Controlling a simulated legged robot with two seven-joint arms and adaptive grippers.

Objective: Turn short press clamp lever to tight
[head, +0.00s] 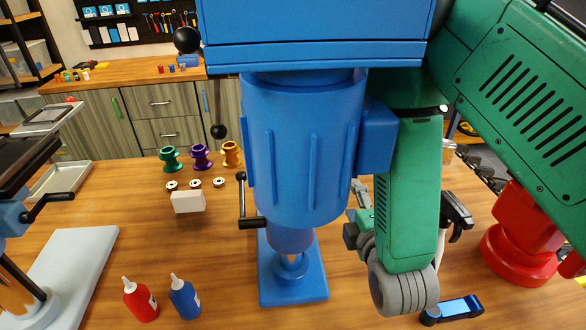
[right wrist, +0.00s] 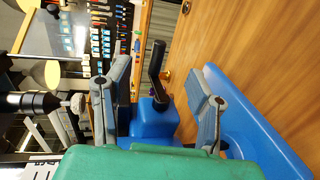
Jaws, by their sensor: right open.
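The blue press (head: 303,150) stands upright in the middle of the head view on a flat blue base (head: 292,288). In the right wrist view, a black clamp lever (right wrist: 157,68) sticks out from a blue block (right wrist: 153,120). My right gripper (right wrist: 160,92) is open, with one grey finger on each side of the lever and a visible gap to it. In the head view my right gripper (head: 360,195) is beside the press, partly hidden by it and by my green arm. My left gripper is not in view.
A black crank (head: 245,205) is at the press's left side. A red bottle (head: 140,299), blue bottle (head: 185,297), white block (head: 188,202) and several coloured spools (head: 201,156) stand to the left. Another machine (head: 14,200) is at the left edge. A red round base (head: 520,245) stands right.

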